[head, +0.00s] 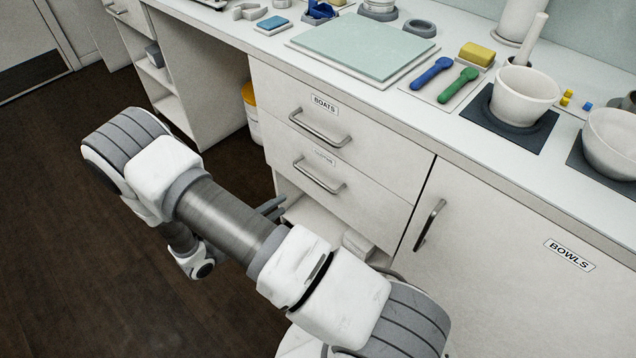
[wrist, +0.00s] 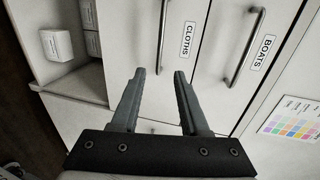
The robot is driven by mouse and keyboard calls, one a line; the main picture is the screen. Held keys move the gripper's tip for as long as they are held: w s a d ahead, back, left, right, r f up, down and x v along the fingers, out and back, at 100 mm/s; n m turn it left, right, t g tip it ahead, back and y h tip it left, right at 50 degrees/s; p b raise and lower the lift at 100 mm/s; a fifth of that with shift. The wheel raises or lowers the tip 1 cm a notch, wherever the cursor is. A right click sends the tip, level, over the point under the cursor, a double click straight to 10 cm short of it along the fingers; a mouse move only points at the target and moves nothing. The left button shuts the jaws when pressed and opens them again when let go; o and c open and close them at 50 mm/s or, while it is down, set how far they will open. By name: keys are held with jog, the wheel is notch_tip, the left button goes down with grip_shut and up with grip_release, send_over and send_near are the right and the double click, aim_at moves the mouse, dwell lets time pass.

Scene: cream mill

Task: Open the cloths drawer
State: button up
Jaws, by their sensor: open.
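The cloths drawer (head: 360,200) is the lower of two drawers in the white cabinet and looks shut. Its label is too faint to read in the head view but reads CLOTHS in the wrist view (wrist: 206,75). Its grey bar handle (head: 320,181) lies across the front; in the wrist view the handle (wrist: 163,32) runs upright, lined up with the gap between my fingers. My gripper (wrist: 160,73) is open and empty, with a finger toward each side of the handle's line. I cannot tell the remaining distance. In the head view my arm hides most of the gripper (head: 272,208).
The BOATS drawer (head: 375,153) is shut above, with its own handle (head: 320,129). An open shelf (head: 305,214) with white boxes (wrist: 57,45) lies below. The BOWLS door (head: 500,240) is shut at right. The counter above holds a board, spoons and a mortar (head: 524,92).

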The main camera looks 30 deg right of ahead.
aim_at(317, 182)
jog(key=b+x, duration=0.3)
jog(key=x, duration=1.2)
jog(key=shift+d, duration=0.35)
grip_shut()
dwell(0.6)
